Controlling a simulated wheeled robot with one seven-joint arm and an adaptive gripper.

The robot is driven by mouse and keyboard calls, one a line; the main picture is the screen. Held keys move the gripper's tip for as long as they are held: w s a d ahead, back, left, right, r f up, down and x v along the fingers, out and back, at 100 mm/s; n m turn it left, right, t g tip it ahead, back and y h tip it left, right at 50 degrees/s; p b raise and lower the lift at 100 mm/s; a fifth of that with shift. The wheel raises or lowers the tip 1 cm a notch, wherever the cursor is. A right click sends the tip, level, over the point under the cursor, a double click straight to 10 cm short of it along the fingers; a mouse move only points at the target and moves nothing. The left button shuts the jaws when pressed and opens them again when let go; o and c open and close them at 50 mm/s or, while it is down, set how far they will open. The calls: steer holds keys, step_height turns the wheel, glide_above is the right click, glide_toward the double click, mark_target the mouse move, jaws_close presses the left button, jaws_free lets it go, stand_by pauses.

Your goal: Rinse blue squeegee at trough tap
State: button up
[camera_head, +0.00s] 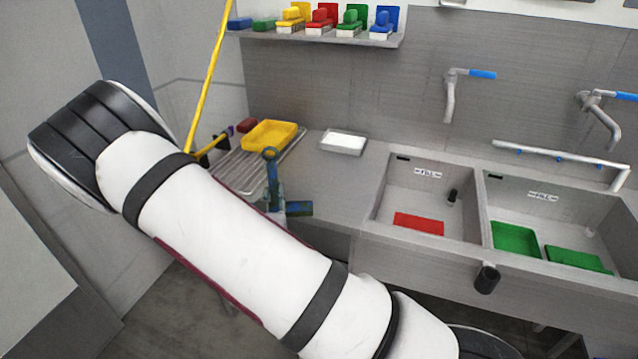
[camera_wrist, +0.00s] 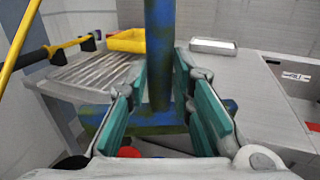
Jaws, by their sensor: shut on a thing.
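The blue squeegee (camera_head: 272,178) is upright, with a ring at its top and its head (camera_head: 299,209) low. Green-brown smears show on its handle (camera_wrist: 158,50) and head (camera_wrist: 90,120) in the wrist view. The squeegee is in front of the counter, left of the trough (camera_head: 440,250). One tap (camera_head: 450,95) with a blue lever is on the wall above the left basin; another (camera_head: 600,112) is at the far right. No water is visible at either.
A red board (camera_head: 419,223) lies in the left basin, green trays (camera_head: 515,240) in the right. A yellow tray (camera_head: 270,136) sits by a ribbed drainer (camera_head: 243,170); a pale metal tray (camera_head: 343,142) is beside. A yellow pole (camera_head: 208,80) leans left. Brushes fill the shelf (camera_head: 330,41).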

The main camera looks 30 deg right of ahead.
steer(key=s+d+r+m+g+h, duration=0.2)
steer(key=d+g+h, duration=0.1)
steer(key=d, duration=0.3)
steer(key=s+d+r+m+g+h, duration=0.2)
steer(key=d+m, duration=0.1)
steer(key=d, duration=0.4)
steer(key=shift+w+d+f, duration=0.85)
steer(key=shift+w+d, duration=0.2)
steer(key=shift+w, duration=1.3)
steer(key=shift+w+d+f, duration=0.85)
steer(key=shift+w+d, duration=0.25)
steer(key=shift+w, duration=1.2)
steer(key=shift+w+d+f, duration=0.85)
steer(key=shift+w+d, duration=0.2)
steer(key=shift+w, duration=1.3)
steer(key=shift+f, duration=0.1)
steer(key=o, duration=0.9)
steer(key=shift+c, duration=0.2)
